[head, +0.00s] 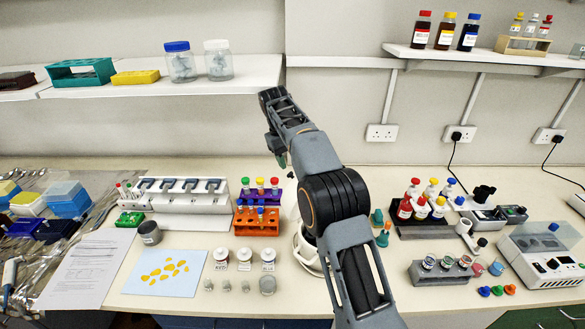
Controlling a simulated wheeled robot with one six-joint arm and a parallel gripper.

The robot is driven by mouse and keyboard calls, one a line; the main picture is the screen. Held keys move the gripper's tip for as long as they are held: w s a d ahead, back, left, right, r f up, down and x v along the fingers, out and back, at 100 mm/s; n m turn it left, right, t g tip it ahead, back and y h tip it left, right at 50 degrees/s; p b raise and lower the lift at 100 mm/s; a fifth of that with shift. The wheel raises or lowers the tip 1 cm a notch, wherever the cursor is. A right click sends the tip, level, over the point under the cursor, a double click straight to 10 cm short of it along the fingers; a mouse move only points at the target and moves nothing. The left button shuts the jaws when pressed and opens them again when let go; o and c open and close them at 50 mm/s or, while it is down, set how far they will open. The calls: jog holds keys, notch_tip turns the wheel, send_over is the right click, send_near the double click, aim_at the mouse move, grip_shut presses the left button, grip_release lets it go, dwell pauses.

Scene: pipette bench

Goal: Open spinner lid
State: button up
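A white rounded device (306,250) stands on the bench behind my arm, and my arm hides much of it. I cannot tell whether it is the spinner, or whether its lid is open or shut. My arm reaches up from the bottom centre. Only a small part near my gripper (281,157) shows beside the forearm, above the bench; its fingertips are hidden or too small to read.
A white pipette stand (183,200) and purple and orange tube racks (256,228) stand left of my arm. A grey rack (440,274) and loose coloured caps (497,291) lie near the right device. Shelves (240,78) run above. The bench front right of my arm has some bare room.

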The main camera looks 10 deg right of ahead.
jog(key=shift+v, duration=1.05)
